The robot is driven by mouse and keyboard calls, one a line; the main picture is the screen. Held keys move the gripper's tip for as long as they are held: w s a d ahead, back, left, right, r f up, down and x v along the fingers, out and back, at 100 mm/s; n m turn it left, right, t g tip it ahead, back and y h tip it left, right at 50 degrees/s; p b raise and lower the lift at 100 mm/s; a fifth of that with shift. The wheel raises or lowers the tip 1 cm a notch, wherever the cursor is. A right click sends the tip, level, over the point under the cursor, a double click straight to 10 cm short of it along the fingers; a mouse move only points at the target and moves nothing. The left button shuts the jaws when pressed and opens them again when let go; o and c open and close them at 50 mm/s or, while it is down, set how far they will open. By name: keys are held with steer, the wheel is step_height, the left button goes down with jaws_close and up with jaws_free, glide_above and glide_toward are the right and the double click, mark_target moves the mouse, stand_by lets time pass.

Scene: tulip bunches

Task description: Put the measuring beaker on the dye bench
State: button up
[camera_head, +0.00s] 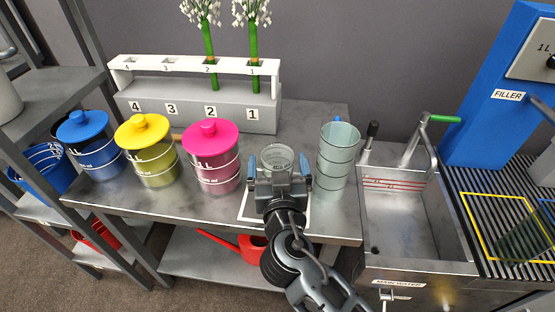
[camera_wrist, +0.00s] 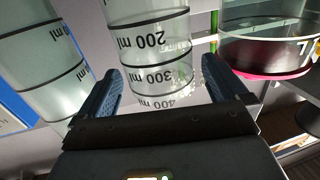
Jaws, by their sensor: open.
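The measuring beaker (camera_head: 277,158), clear with dark rings, stands upright on the grey bench (camera_head: 300,222), at the white outlined square (camera_head: 245,208). My gripper (camera_head: 280,176) is in front of it, open, with a blue finger at each side. In the wrist view the beaker (camera_wrist: 150,45) shows 200, 300 and 400 ml marks between and beyond the spread fingers of my gripper (camera_wrist: 162,85). Small gaps seem to show beside its wall. The beaker's base is hidden behind my gripper in the head view.
A taller greenish glass vessel (camera_head: 338,160) stands close on the right, with the sink (camera_head: 415,220) beyond it. The pink-lidded jar (camera_head: 211,160) is close on the left, then yellow (camera_head: 148,150) and blue (camera_head: 92,145) ones. A numbered tulip rack (camera_head: 200,98) stands behind.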

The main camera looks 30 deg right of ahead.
steer(key=b+v, duration=0.2)
steer(key=v, duration=0.8)
steer(key=shift+s, duration=0.2)
steer(key=s+d+f+n+g+y, duration=0.1)
steer(key=s+f+n+y, duration=0.25)
steer(key=s, duration=0.35)
steer(key=s+d+f+n+g+y, duration=0.1)
steer(key=s+f+n+y, duration=0.15)
steer(key=s+f, duration=0.35)
steer(key=s+d+r, duration=0.1)
steer(key=s+r, duration=0.4)
steer(key=s, duration=0.3)
steer(key=s+d+r+m+t+y, duration=0.1)
steer(key=s+r, duration=0.5)
steer(key=s, duration=0.3)
